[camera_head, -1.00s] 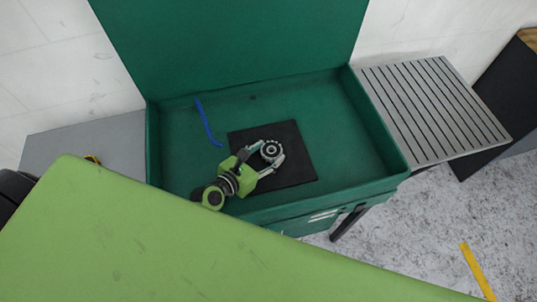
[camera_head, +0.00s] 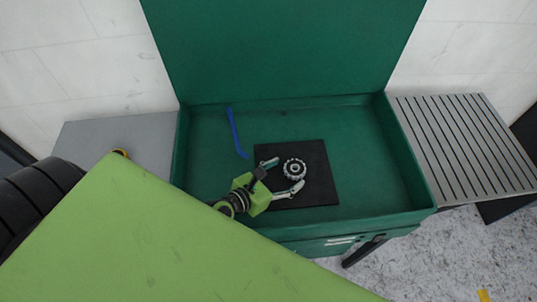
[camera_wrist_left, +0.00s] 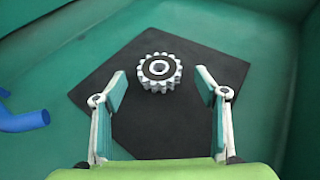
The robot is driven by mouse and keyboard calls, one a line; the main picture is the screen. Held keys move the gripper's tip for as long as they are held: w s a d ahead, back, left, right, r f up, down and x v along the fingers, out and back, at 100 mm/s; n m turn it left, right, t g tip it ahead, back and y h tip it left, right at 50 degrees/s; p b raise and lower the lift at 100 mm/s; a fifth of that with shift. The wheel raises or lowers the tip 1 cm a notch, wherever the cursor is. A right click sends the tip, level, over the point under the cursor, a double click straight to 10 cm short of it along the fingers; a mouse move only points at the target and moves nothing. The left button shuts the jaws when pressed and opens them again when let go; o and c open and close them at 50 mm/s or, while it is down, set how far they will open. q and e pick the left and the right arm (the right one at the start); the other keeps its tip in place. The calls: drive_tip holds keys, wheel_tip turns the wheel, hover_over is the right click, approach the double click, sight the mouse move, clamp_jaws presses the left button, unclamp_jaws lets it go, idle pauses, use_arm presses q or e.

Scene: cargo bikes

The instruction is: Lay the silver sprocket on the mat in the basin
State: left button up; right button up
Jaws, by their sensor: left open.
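The silver sprocket (camera_head: 294,169) lies flat on the black mat (camera_head: 318,189) in the green basin (camera_head: 353,113). In the left wrist view the sprocket (camera_wrist_left: 159,72) rests on the upper part of the mat (camera_wrist_left: 165,130), clear of its edges. My left gripper (camera_head: 283,174) is open, with its fingers apart on either side and short of the sprocket. In the left wrist view the left gripper (camera_wrist_left: 160,90) shows a gap between each fingertip and the sprocket. My right gripper is not in view.
A blue bent tool (camera_head: 236,132) lies in the basin left of the mat; its end also shows in the wrist view (camera_wrist_left: 24,121). A slatted grey shelf (camera_head: 462,145) adjoins on the right. A black tyre (camera_head: 32,205) stands at far left. The basin's right side is clear.

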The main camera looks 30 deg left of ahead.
use_arm(q)
drive_tip(key=b+v, duration=0.1)
drive_tip(key=v, duration=0.6)
drive_tip(key=shift+s+a, duration=0.15)
drive_tip(key=shift+s, duration=0.15)
drive_tip(key=shift+s+a+r, duration=0.15)
drive_tip(key=shift+s+r, duration=0.3)
drive_tip(key=shift+s, duration=0.15)
